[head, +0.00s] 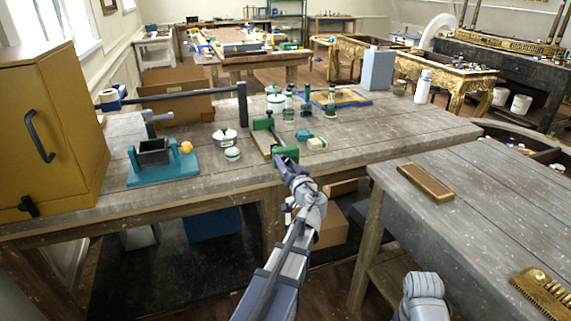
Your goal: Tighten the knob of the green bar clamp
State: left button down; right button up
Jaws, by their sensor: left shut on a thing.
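The green bar clamp (285,155) lies at the front edge of the grey wooden workbench, with one green jaw at the edge. Its dark bar runs back to another green jaw farther in. My left gripper (287,171) reaches up from below to the front end of the clamp. It is shut on the clamp's knob, which its fingers mostly hide.
A teal-based vise (160,163) and a yellow cabinet (50,130) stand to the left on the bench (400,137). Jars and green bottles (288,106) stand behind the clamp. A second table (480,185) with a wooden block (425,183) is at the right.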

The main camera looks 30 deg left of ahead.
pick_arm(q)
jog(key=shift+m, duration=1)
jog(key=shift+s, duration=0.1)
jog(key=shift+c, duration=1.5)
grip_release()
jog(key=v, duration=0.8)
